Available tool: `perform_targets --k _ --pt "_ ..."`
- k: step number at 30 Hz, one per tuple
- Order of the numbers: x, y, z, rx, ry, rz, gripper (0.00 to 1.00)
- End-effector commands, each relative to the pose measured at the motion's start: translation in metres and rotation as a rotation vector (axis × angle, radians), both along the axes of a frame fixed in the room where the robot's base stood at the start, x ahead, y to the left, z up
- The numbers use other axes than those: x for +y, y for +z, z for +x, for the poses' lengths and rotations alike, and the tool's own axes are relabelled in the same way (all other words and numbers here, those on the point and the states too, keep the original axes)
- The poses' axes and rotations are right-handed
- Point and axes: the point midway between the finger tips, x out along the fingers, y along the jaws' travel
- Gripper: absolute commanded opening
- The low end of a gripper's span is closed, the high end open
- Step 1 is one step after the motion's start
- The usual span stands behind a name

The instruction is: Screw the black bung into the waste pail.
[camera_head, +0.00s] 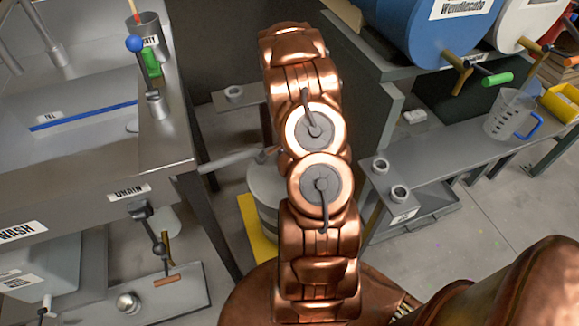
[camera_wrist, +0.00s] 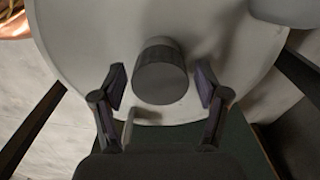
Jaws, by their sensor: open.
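The waste pail (camera_head: 266,188) is a grey drum, partly hidden behind my arm in the head view. Its pale round top (camera_wrist: 85,40) fills much of the wrist view. A dark grey short cylinder, which looks like the black bung (camera_wrist: 160,76), stands on that top. I cannot tell how deep it sits. My gripper (camera_wrist: 163,84) is open, with one finger on each side of the bung and visible gaps between. In the head view my gripper and the bung are hidden behind the arm.
A yellow patch (camera_head: 252,226) lies on the floor by the pail. A steel sink bench (camera_head: 90,185) stands left, a grey shelf (camera_head: 440,155) with a measuring jug (camera_head: 508,113) right. Small ring-shaped holders (camera_head: 399,193) sit near the arm. A blue drum (camera_head: 405,25) is back right.

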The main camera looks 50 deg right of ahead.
Motion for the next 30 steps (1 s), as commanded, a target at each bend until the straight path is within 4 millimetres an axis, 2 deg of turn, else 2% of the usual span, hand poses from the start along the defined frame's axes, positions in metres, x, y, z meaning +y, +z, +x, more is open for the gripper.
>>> perform_targets --k 6,9,18,30 --pt "0.0002 -0.0008 0.0007 -0.001 0.269 -0.001 0.74" --pt "-0.0001 -0.0003 0.0004 0.000 0.342 0.000 0.74" --pt "-0.0002 0.0000 0.0001 0.000 0.365 0.000 0.73" --pt "-0.0002 -0.0001 0.0000 0.001 0.363 0.000 0.31"
